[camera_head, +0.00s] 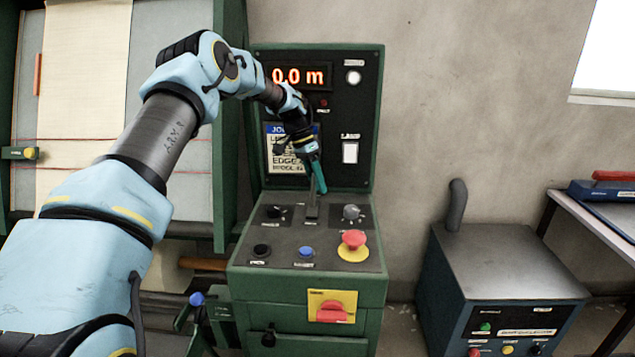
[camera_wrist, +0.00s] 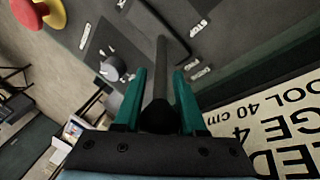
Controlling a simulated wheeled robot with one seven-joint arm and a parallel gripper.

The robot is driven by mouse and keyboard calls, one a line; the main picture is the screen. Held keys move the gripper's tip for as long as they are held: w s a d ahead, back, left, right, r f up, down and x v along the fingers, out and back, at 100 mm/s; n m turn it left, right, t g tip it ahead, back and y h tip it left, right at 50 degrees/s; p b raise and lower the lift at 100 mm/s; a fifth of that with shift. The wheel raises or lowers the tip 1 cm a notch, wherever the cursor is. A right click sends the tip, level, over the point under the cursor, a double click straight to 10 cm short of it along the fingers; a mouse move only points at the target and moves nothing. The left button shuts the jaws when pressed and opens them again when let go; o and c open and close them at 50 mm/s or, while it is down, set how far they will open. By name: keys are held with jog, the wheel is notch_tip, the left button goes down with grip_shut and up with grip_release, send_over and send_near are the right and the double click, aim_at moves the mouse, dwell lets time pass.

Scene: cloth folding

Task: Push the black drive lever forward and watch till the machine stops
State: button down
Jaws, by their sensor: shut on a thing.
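The black drive lever (camera_head: 312,206) stands in its slot in the middle of the green console's sloped top (camera_head: 283,240). In the wrist view the lever (camera_wrist: 161,62) runs as a dark shaft between my green fingers, with its black knob close to the palm. My gripper (camera_head: 318,188) is shut on the lever; it also shows in the wrist view (camera_wrist: 160,80), one finger on each side. The red display (camera_head: 298,77) reads 0.0 m. To the left, pale cloth (camera_head: 85,90) hangs on the machine. The lever's top is hidden by my gripper in the head view.
Two knobs flank the lever. A red emergency button (camera_head: 354,240) on a yellow base and a blue button (camera_head: 306,252) sit in front. A job card (camera_head: 278,160) is partly hidden by my arm. A blue cabinet (camera_head: 500,270) stands right, with bare floor between.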

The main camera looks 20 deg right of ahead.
jog(key=shift+c, duration=2.4)
grip_release()
jog(key=shift+s+a+r, duration=0.1)
